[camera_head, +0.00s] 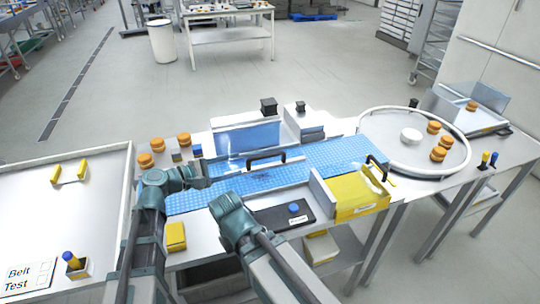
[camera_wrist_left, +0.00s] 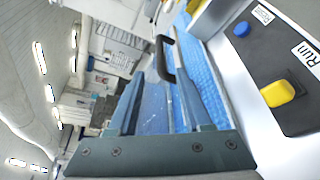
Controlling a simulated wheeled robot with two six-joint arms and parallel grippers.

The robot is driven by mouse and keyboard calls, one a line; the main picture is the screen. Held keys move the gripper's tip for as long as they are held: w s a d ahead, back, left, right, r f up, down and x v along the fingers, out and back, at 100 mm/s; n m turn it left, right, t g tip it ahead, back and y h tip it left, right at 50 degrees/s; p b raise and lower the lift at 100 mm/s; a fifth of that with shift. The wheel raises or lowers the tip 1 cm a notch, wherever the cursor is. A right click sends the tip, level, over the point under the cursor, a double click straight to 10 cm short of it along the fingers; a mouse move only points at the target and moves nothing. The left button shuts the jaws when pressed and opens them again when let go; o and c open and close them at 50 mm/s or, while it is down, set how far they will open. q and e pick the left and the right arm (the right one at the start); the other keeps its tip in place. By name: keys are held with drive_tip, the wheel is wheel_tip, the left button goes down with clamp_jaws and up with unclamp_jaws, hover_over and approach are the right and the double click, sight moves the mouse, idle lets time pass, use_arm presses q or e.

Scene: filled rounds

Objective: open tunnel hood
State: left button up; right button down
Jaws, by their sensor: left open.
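The tunnel hood (camera_head: 248,138) is a clear bluish cover at the back of the blue belt in the head view. Its black bar handle (camera_head: 267,158) is at its front edge, and it also shows in the left wrist view (camera_wrist_left: 166,59). I cannot tell for sure whether the hood is fully down. My left gripper (camera_head: 207,171) is open and empty, to the left of the handle. In the left wrist view the handle lies ahead of the gap between the left gripper's fingers (camera_wrist_left: 158,78), apart from them. My right gripper does not show.
The blue belt (camera_head: 340,152) runs to a round table (camera_head: 375,165) with orange filled rounds. A black panel (camera_wrist_left: 285,70) with a blue button and yellow switch is at the belt's front. A yellow bin (camera_head: 355,205) stands right of it. My right arm crosses in front.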

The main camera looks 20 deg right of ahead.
sight(262, 158)
use_arm(q)
drive_tip(key=b+x, duration=0.2)
drive_tip(key=x, duration=1.1)
drive_tip(key=shift+d+f+b, duration=0.1)
drive_tip(key=shift+d+b, duration=0.05)
drive_tip(key=shift+b, duration=0.15)
clamp_jaws()
idle(0.8)
